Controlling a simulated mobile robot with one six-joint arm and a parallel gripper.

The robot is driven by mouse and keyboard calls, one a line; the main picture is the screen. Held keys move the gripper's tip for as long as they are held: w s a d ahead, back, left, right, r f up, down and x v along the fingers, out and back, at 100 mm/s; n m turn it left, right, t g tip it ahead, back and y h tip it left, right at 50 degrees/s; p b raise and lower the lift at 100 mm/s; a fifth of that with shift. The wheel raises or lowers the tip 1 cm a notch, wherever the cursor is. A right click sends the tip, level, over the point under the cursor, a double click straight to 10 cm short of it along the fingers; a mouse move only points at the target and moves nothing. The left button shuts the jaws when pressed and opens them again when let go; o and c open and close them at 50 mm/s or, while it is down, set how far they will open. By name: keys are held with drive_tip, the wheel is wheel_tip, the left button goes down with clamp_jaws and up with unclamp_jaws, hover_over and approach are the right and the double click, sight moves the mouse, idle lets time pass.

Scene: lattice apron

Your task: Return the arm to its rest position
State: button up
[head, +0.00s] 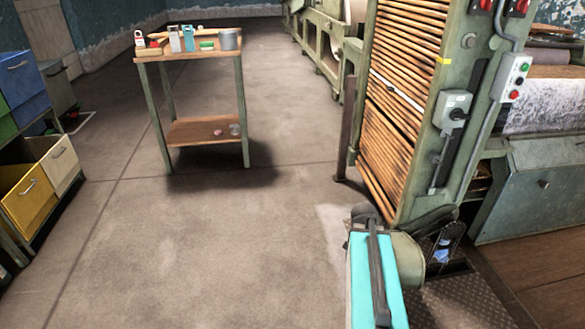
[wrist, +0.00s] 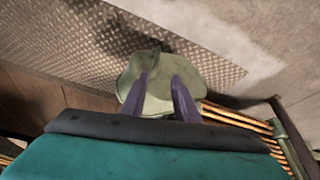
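My gripper shows in the wrist view (wrist: 160,92) as two dark purple fingers with a gap between them. No object sits between the fingers. Beyond them lies a rounded pale green machine part (wrist: 150,75); I cannot tell whether the fingertips touch it. A teal body with a dark edge, which appears to be mine, fills the bottom of the wrist view. A similar teal part stands at the bottom centre of the head view, close beside the green machine.
The green machine with wooden slats (head: 400,100) stands close on the right, with a control box (head: 513,77). A ribbed metal plate (head: 465,300) lies at its foot. A small table (head: 190,53) bears several items. Drawers (head: 32,190) stand at left. Open floor (head: 215,250) lies between.

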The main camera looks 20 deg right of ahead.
drive_tip(key=s+a+f+n+g+y+p, duration=0.1)
drive_tip(key=a+n+p, duration=0.1)
drive_tip(key=a+p, duration=0.65)
drive_tip(key=s+a+f+n+g+y+p, duration=0.1)
drive_tip(key=a+f+n+p, duration=0.2)
drive_tip(key=a, duration=1)
drive_tip(key=s+a+f+n+g+y+p, duration=0.1)
drive_tip(key=s+a+n+g+y+p, duration=0.1)
drive_tip(key=s+a+n+p, duration=0.7)
drive_tip(key=shift+s+a+f+n+g+y, duration=0.3)
drive_tip(key=shift+s+a+n+g, duration=0.4)
drive_tip(key=shift+s+a+n, duration=2.2)
drive_tip(key=shift+s+a+m, duration=0.8)
drive_tip(key=shift+a+m, duration=0.2)
drive_tip(key=shift+a, duration=0.1)
